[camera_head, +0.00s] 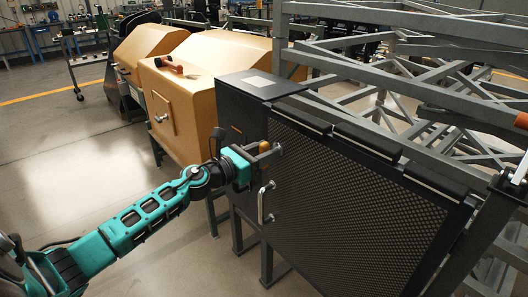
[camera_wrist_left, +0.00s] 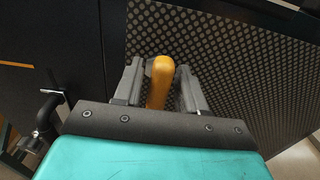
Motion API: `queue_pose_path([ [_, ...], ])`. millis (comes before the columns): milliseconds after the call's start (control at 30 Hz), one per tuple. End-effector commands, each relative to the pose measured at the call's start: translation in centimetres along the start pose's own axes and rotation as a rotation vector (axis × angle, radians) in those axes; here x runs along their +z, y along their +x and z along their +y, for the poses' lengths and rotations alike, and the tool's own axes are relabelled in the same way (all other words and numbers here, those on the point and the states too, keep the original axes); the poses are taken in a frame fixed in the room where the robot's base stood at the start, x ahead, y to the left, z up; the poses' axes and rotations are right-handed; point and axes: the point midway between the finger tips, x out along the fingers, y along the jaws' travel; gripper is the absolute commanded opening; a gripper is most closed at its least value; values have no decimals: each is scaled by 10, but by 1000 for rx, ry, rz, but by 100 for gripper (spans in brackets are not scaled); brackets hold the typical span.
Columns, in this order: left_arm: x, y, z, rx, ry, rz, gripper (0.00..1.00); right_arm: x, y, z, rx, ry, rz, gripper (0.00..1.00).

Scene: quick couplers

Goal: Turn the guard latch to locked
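The guard latch's orange handle (camera_wrist_left: 160,82) stands between the two fingers of my left gripper (camera_wrist_left: 160,92) in the left wrist view. The fingers are apart, one on each side of the handle, with narrow gaps showing; I see no clear grip. In the head view my left gripper (camera_head: 266,163) is at the upper left edge of the dark mesh guard door (camera_head: 350,205). Only a small bit of the orange handle (camera_head: 264,146) shows there, and the fingers and wrist hide the rest. The lock's marking is not visible. My right gripper is not in view.
A grey bar handle (camera_head: 262,203) stands out from the door just below my left gripper; a dark bar handle (camera_wrist_left: 45,112) shows at the left in the wrist view. A black cabinet (camera_head: 242,105) and orange-tan machine housings (camera_head: 205,60) stand behind. Open floor (camera_head: 80,170) lies to the left.

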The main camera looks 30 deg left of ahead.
Motion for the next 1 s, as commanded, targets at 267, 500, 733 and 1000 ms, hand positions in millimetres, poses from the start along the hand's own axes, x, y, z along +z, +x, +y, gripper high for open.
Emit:
queue_pose_path([
  [267,0,0,0,0,0,0,13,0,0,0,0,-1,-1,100],
  [500,0,0,0,0,-1,0,0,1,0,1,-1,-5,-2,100],
  [733,0,0,0,0,-34,0,0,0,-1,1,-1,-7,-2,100],
  [1000,1,0,2,0,-186,0,0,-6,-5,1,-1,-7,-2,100],
])
